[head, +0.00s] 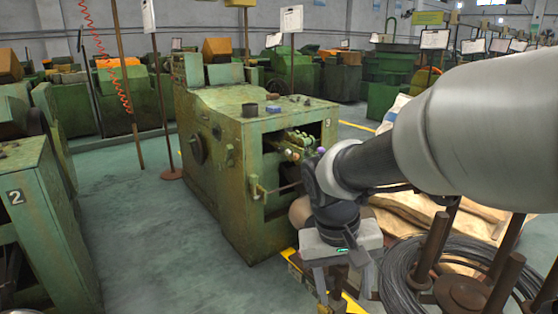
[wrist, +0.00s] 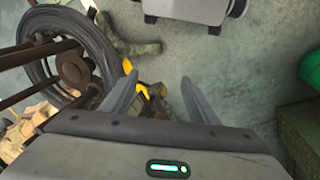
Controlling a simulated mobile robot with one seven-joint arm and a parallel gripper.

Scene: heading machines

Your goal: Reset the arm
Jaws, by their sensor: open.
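My arm (head: 470,125) reaches in from the right in the head view. My gripper (head: 342,282) hangs at its end, in front of the green machine (head: 215,160) and left of the wire coil. In the wrist view my gripper (wrist: 158,98) points down toward the floor, with its two fingers spread apart and nothing between them. A small yellow and brown thing (wrist: 150,90) shows beyond the fingers; I cannot tell what it is.
A coil of dark wire (head: 400,275) on a rusty stand is close beside my gripper. Tan sacks (head: 485,230) lie behind it. Another green machine (head: 40,220) marked 2 stands at left. The floor (head: 150,230) between the machines is clear.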

